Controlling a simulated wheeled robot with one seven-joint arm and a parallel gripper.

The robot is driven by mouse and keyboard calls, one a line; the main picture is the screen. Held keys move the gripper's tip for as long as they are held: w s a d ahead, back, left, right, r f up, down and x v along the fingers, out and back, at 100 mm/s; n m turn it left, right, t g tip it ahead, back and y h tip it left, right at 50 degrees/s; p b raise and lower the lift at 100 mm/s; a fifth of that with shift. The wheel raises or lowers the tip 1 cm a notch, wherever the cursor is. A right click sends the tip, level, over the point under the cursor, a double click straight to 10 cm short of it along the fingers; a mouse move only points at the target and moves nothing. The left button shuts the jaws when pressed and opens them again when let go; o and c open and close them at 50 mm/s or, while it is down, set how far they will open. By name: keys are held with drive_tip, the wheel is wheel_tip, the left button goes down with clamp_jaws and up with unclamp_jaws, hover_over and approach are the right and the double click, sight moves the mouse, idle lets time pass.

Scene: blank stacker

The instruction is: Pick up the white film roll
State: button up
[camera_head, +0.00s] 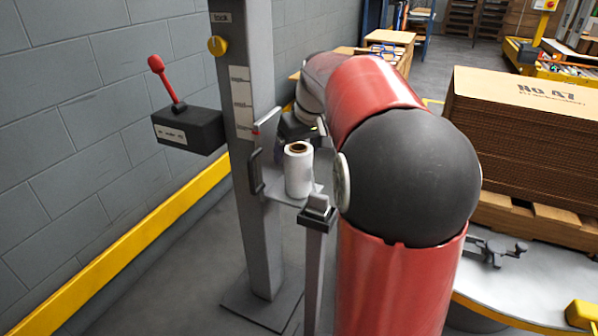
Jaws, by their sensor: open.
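The white film roll (299,172) stands upright on a small grey shelf (284,192) attached to a grey post. Its brown cardboard core shows at the top. My gripper (280,136) is just behind the roll and a little above it, at the end of my red and black arm. One light finger with a red tip reaches left toward the post. The rest of the gripper is dark and partly hidden by the roll and my arm. It looks open, and the roll stands apart on its shelf.
The grey post (248,90) has a black handle (255,172) beside the shelf. A black box with a red lever (188,130) is at left. A thin stand (317,235) rises in front of the shelf. Stacked cardboard (520,130) is at right.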

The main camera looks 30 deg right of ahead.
drive_tip(key=x, duration=0.4)
drive_tip(key=shift+s+f+b, duration=0.1)
drive_tip(key=shift+f+b, duration=0.15)
drive_tip(key=shift+b, duration=0.1)
drive_tip(key=shift+c, duration=0.4)
drive_tip(key=c, duration=1.2)
drive_tip(key=shift+r, duration=0.1)
drive_tip(key=shift+c, duration=0.2)
drive_tip(key=shift+r, duration=0.1)
